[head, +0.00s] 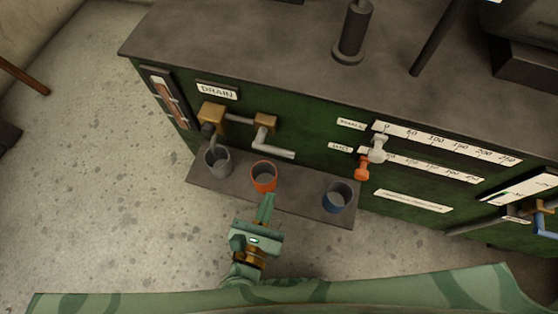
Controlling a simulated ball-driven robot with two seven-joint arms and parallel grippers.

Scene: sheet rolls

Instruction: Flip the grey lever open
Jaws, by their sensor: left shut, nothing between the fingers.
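The grey lever (275,148) is on the dark green cabinet front, below the DRAIN label. It hangs down from the right brass block (265,120), and its handle points to the right and slightly down. A pipe joins this block to a larger brass block (212,114) on the left, which has a grey spout (208,132). My left gripper (268,199) is shut and empty. In the picture it is just below the orange cup, with the lever farther up, apart from it. My right gripper is out of view.
A shelf (230,192) below the drain holds a grey cup (217,160), an orange cup (263,176) and a blue cup (338,197). Light grey (378,149) and orange (362,168) sliders sit on scales to the right.

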